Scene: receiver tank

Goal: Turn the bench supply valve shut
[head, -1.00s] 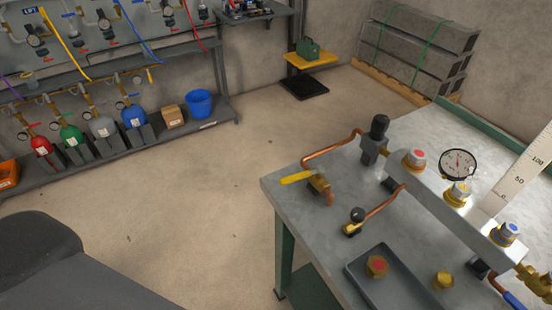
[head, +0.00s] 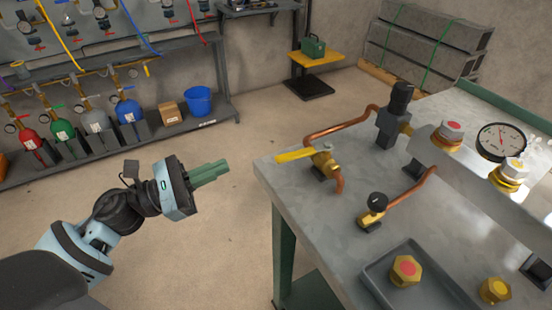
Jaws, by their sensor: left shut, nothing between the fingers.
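The valve with a yellow lever (head: 296,155) and brass body (head: 324,166) sits near the left edge of the bench top, on a copper pipe. I take it to be the bench supply valve; no label is readable. Its lever points left from the body, towards the bench edge. My left gripper (head: 222,170) is shut and empty, with green fingers pointing right. In the picture it is left of the bench and the lever, apart from both. My right gripper is not in view.
On the bench (head: 300,205) are a small brass valve with a black knob (head: 374,206), a block manifold with a gauge (head: 501,142), and a grey tray (head: 378,283) holding a brass fitting. Floor is clear left of the bench. Gas cylinders (head: 96,122) stand along the far wall.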

